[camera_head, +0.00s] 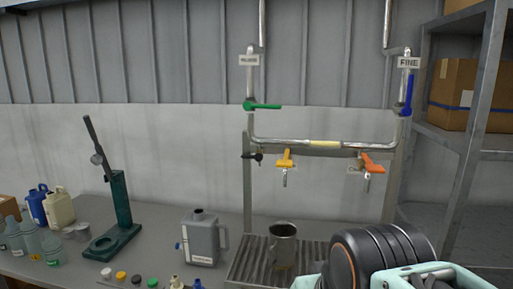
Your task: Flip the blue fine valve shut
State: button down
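The blue valve handle (408,92) is at the upper right, on the vertical pipe under a white sign (409,62) reading FINE. The handle stands upright, in line with the pipe. Part of my arm, dark and ribbed with pale teal pieces, shows at the bottom right, well below the blue handle. I cannot make out any gripper fingers in this view.
A green handle (264,106) lies level on the left pipe. Yellow (285,160) and orange (372,163) taps hang below the crosspipe. A metal mug (282,245) stands on the slatted tray (247,265). A metal shelf with a cardboard box (466,95) borders the blue handle's right.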

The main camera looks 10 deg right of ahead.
aim_at(409, 92)
jog(key=i+l+z, duration=0.1)
jog(key=z, duration=1)
jog(key=i+z, duration=0.15)
jog(key=z, duration=0.25)
